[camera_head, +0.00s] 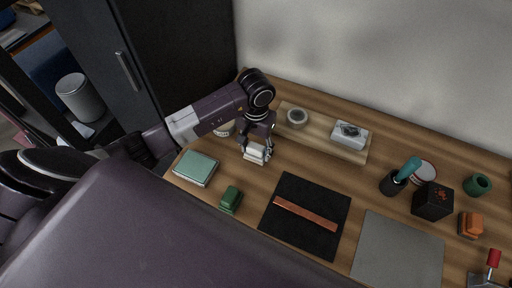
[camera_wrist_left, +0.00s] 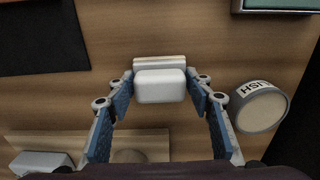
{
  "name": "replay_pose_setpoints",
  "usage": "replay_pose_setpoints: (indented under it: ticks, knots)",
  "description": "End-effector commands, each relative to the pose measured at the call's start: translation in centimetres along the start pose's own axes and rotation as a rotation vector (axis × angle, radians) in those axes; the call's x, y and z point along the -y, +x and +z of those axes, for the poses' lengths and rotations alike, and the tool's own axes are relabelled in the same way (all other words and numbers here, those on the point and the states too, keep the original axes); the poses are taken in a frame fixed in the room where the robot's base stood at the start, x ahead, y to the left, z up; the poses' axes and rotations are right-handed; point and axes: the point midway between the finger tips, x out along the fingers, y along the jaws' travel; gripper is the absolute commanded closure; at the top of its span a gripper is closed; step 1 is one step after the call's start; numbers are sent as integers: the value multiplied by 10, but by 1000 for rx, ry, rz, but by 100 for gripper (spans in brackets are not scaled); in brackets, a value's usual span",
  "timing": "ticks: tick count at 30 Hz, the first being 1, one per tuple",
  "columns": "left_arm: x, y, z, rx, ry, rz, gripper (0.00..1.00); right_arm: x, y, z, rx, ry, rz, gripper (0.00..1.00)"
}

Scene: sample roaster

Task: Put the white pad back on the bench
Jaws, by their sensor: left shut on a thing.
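The white pad (camera_head: 255,154) is a small block with a wider base and a narrower top. My left gripper (camera_head: 259,148) is shut on it, over the rear left part of the wooden bench (camera_head: 203,146). In the left wrist view the pad (camera_wrist_left: 160,88) sits between the two blue-lined fingers (camera_wrist_left: 160,93), with its wider edge showing beyond. The pad is close to the bench top; I cannot tell whether it touches. My right gripper is not in view.
A teal book-like block (camera_head: 196,168) and a green pad (camera_head: 230,198) lie nearby at left. A round labelled tin (camera_wrist_left: 261,107) stands beside the gripper. A wooden board (camera_head: 318,134) carries a round item and a white box (camera_head: 349,134). A black mat (camera_head: 291,235) lies in front.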

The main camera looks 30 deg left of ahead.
Motion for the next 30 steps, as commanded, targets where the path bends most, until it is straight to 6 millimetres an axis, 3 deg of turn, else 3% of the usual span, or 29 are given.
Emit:
replay_pose_setpoints:
  ticks: [11, 12, 16, 25, 30]
  knots:
    - [1, 4, -1, -2, 1, -2, 72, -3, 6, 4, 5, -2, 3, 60]
    - [1, 3, -1, -2, 0, -1, 48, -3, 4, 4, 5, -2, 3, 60]
    - [0, 3, 0, -1, 0, -1, 35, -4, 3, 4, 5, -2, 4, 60]
    - [0, 1, 0, 0, 0, 0, 35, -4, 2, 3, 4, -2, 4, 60]
    - [1, -15, -2, -5, 0, -2, 35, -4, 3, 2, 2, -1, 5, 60]
